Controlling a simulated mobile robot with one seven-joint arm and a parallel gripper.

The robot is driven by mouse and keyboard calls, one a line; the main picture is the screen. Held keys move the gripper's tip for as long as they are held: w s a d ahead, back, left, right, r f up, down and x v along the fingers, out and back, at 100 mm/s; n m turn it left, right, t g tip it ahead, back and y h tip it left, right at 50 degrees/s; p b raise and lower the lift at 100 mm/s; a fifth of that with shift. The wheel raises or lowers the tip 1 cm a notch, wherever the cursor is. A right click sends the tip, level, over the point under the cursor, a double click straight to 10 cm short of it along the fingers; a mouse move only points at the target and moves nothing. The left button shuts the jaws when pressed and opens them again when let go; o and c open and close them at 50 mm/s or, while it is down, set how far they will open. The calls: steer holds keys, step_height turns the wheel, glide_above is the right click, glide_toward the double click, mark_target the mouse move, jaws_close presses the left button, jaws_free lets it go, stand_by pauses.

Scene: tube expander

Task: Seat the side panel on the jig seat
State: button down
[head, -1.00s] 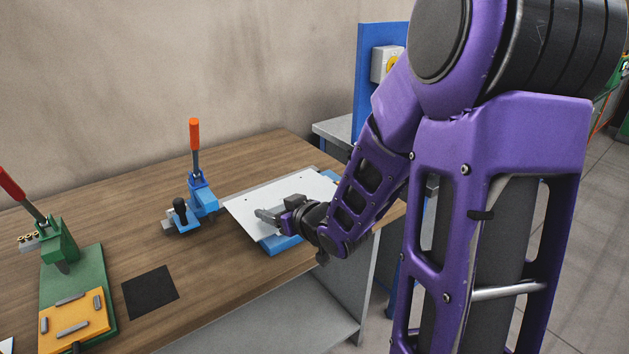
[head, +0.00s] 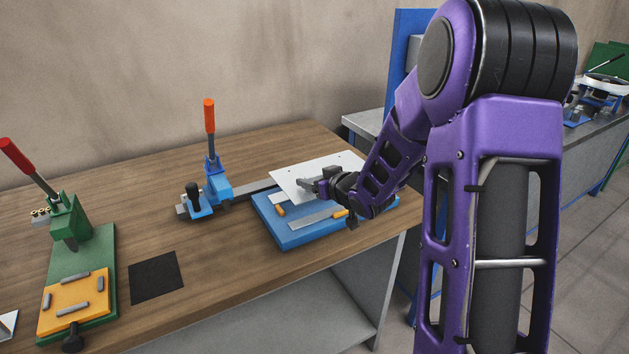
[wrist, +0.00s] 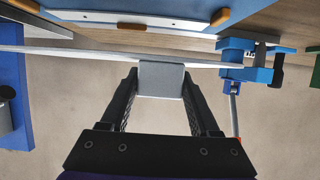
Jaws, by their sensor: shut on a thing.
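The side panel is a thin white plate (head: 318,168) with small dark holes, near the back of the blue tray (head: 284,239). My gripper (head: 312,184) is shut on a grey tab (wrist: 161,78) at the panel. In the wrist view the panel (wrist: 60,52) is nearly edge-on, with a gap between it and the tray. The jig seat appears to be the yellow plate (head: 76,297) with several grey stops, on a green base (head: 99,247) at far left. It is empty, well away from my gripper.
A blue toggle clamp (head: 213,188) with a red-orange handle stands left of the tray. A green press with a red handle (head: 27,164) rises behind the yellow plate. A black square (head: 157,277) lies flat on the wooden table. Orange stops and a pale strip show on the tray.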

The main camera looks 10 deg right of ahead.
mark_target(314, 213)
steer(key=shift+f+b, duration=1.75)
steer(key=shift+f, duration=0.2)
steer(key=shift+f+b, duration=0.85)
steer(key=shift+f, duration=0.2)
stand_by(1.5)
steer(key=shift+f, duration=0.5)
stand_by(0.9)
steer(key=shift+c, duration=0.2)
jaws_free()
steer(key=shift+o, duration=0.2)
